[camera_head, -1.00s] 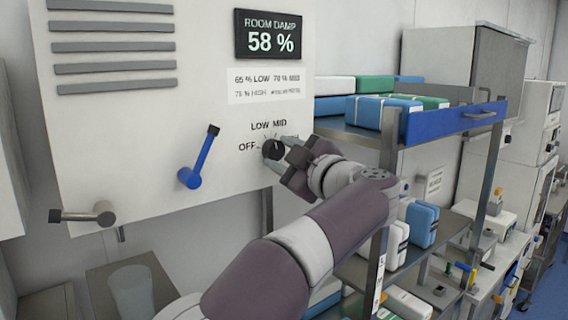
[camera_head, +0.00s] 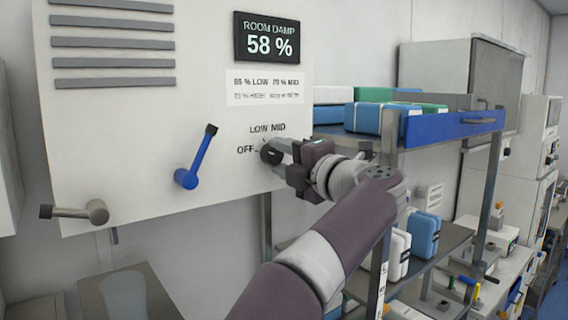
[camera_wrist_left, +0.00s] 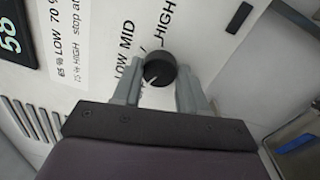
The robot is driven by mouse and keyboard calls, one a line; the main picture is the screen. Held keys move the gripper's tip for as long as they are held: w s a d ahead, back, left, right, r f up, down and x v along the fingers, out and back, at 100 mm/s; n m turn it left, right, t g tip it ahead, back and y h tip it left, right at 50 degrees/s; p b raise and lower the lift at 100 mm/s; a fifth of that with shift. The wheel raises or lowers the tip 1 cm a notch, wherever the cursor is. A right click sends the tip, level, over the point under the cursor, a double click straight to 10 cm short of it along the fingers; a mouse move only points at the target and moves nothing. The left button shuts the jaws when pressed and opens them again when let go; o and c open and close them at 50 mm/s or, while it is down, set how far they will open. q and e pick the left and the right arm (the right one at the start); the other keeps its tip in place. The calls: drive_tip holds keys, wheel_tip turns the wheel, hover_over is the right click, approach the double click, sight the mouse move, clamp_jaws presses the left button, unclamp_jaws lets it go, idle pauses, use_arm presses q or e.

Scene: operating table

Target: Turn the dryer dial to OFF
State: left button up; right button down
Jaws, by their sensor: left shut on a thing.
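The dryer dial (camera_head: 270,154) is a small black round knob low on the white panel. The words OFF, LOW and MID show around it in the head view; HIGH shows in the wrist view. My left gripper (camera_head: 280,151) is shut on the dial. In the left wrist view its two grey fingers (camera_wrist_left: 160,72) stand on either side of the knob (camera_wrist_left: 160,67). A pale pointer mark shows at the knob's lower left there; I cannot tell which word it points to. OFF is not readable in that view. My right gripper is not in view.
The white panel (camera_head: 130,130) carries a blue lever (camera_head: 197,160), a grey handle (camera_head: 80,212) and a screen (camera_head: 267,37) reading 58 %. A shelf rack with boxes (camera_head: 375,117) and a blue front rail (camera_head: 455,124) stands close to the right of my arm.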

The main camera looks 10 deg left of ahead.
use_arm(q)
drive_tip(key=shift+n, duration=0.8)
drive_tip(key=o, duration=1.1)
drive_tip(key=shift+c, duration=0.2)
drive_tip(key=r+b+v, duration=0.1)
drive_tip(key=b+v, duration=0.1)
drive_tip(key=v, duration=1)
drive_tip(key=shift+d+f+b, duration=0.35)
drive_tip(key=shift+f+b, duration=0.05)
drive_tip(key=shift+f, duration=0.15)
drive_tip(key=shift+s, duration=0.1)
